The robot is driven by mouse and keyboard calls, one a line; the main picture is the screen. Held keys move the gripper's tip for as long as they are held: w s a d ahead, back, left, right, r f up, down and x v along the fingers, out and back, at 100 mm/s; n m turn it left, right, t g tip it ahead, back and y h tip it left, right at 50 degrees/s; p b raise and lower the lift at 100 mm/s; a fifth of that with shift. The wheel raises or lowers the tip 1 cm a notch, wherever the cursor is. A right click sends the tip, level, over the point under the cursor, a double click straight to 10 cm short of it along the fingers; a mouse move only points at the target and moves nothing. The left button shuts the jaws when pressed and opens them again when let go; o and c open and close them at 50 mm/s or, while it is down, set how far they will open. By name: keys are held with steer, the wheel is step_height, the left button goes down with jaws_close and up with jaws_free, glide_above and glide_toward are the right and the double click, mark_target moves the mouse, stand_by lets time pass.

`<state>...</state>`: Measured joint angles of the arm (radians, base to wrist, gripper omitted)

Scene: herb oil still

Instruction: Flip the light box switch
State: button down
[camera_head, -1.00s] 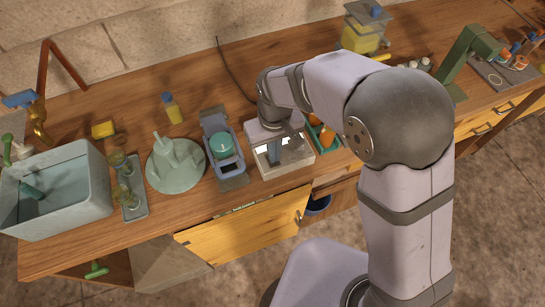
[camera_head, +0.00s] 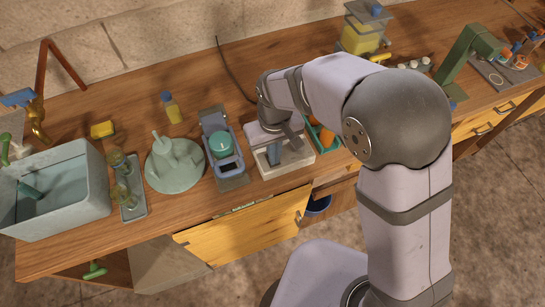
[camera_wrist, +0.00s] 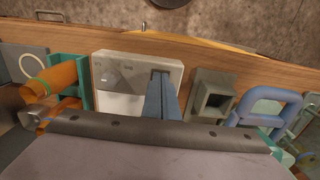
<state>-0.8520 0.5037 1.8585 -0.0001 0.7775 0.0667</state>
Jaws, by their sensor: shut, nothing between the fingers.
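The light box (camera_head: 290,169) is a low pale box near the bench's front edge, under my arm's end. In the wrist view the light box (camera_wrist: 110,68) shows a pale top edge with small marks and a dull, unlit-looking panel. My gripper (camera_head: 274,157) is shut and empty over the box. In the wrist view its blue-grey fingers (camera_wrist: 160,76) point at the box's front strip, at a dark slot or switch there. The fingers cover most of that spot, so the switch's position and any contact cannot be told.
A scale with a teal jar (camera_head: 221,144) stands left of the box. A teal rack with orange items (camera_head: 326,136) stands close on its right. Farther left are a pale green round stand (camera_head: 175,178) and a grey basin (camera_head: 60,215). A drawer front (camera_head: 245,222) is below.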

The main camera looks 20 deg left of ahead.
step_height(320, 180, up, 7)
steer(key=p, duration=0.6)
stand_by(0.4)
steer(key=shift+f, duration=0.1)
stand_by(0.3)
steer(key=shift+f, duration=0.1)
steer(key=s+d+f+g+h, duration=0.1)
steer(key=s+d, duration=0.3)
steer(key=d, duration=0.3)
steer(key=s+d+f+g+h, duration=0.1)
steer(key=s+d+f, duration=0.1)
steer(key=s+d, duration=0.3)
steer(key=w+d+r+m, duration=0.1)
steer(key=d+m, duration=0.2)
steer(key=d, duration=0.3)
steer(key=w+d+r+m+t+y+b, duration=0.1)
steer(key=d+r+m, duration=0.1)
steer(key=d, duration=0.4)
steer(key=w+d+r+m+t+y, duration=0.1)
steer(key=w+d+m, duration=0.1)
steer(key=d+m, duration=0.2)
steer(key=shift+d+r+b, duration=0.35)
steer(key=shift+d+r, duration=0.05)
steer(key=shift+d, duration=1.15)
